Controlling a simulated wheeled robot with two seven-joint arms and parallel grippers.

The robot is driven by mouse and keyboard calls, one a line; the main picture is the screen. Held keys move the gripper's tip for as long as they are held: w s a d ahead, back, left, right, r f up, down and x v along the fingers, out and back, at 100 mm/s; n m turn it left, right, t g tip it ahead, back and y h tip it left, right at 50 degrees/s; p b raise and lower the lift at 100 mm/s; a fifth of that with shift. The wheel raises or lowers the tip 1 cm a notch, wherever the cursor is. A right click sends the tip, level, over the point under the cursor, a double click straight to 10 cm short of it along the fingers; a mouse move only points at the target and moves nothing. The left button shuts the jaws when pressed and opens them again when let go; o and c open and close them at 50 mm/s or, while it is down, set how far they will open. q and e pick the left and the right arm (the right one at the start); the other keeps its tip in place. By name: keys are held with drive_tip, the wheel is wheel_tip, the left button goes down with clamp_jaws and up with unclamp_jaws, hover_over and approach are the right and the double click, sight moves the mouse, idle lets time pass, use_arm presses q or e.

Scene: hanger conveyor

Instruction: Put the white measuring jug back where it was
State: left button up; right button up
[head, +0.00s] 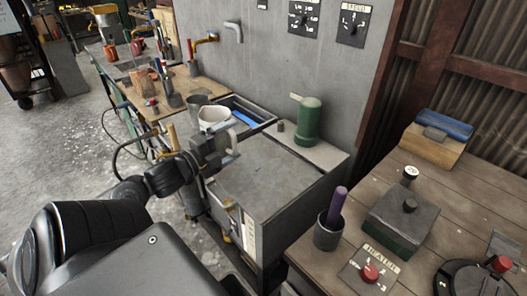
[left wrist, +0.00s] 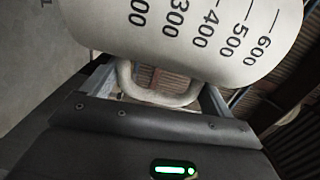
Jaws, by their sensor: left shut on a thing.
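The white measuring jug (head: 213,117) is upright in the head view, at the left end of the grey-topped cabinet, in front of the tray with the blue thing. My left gripper (head: 226,155) is shut on its handle, on the near side of the jug. In the left wrist view the jug body (left wrist: 200,30) with its black scale fills the top, and its handle (left wrist: 160,95) passes between my finger pads (left wrist: 160,100). The jug's base is hidden, so I cannot tell whether it rests on anything. My right gripper is not in view.
A grey cabinet top (head: 265,172) is bare beside the jug. A dark cup (head: 197,104) stands close to the jug's left. A wooden bench (head: 480,190) on the right holds a purple-handled tool (head: 337,205) and control boxes.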

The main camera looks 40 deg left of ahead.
use_arm(q)
drive_tip(key=w+d+f+p, duration=0.1)
drive_tip(key=w+d+f, duration=0.4)
drive_tip(key=w+f, duration=0.4)
drive_tip(key=w, duration=0.3)
drive_tip(key=shift+w+d+f+p, duration=0.2)
drive_tip(key=shift+p, duration=0.1)
drive_tip(key=f, duration=0.1)
drive_tip(key=f+p, duration=0.1)
drive_tip(key=f, duration=0.1)
drive_tip(key=shift+w+d, duration=0.1)
drive_tip(key=shift+w, duration=0.1)
drive_tip(key=shift+f, duration=0.25)
